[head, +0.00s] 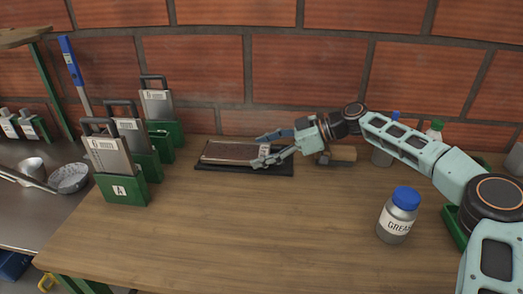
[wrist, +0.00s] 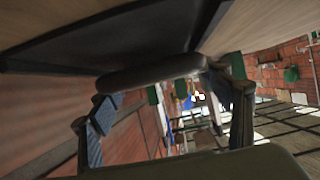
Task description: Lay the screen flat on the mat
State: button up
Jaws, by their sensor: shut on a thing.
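The screen (head: 226,152), a thin panel with a brownish mesh face and a pale rim, lies about level over the dark mat (head: 283,170) at the back middle of the bench. Whether its whole underside touches the mat I cannot tell. My gripper (head: 260,150) reaches in from the right and is shut on the screen's right end, where a pale label shows between the fingers. In the wrist view my gripper (wrist: 162,88) has a dark rounded bar, seemingly the screen's handle (wrist: 150,76), between its fingers. The fingers hide part of the screen.
Several green holders with upright handled screens stand left, one marked A (head: 122,190). A blue-capped grease jar (head: 398,216) stands at the front right. A wooden-looking block (head: 342,154) and bottles sit behind my arm. A brick wall closes the back. The bench's front middle is clear.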

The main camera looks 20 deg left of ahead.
jog(key=shift+r, duration=0.1)
jog(key=o, duration=1.6)
jog(key=shift+d, duration=0.15)
jog(key=v, duration=1.1)
jog(key=shift+w+d+r, duration=0.1)
jog(key=shift+d+r, duration=0.05)
jog(key=shift+d, duration=0.2)
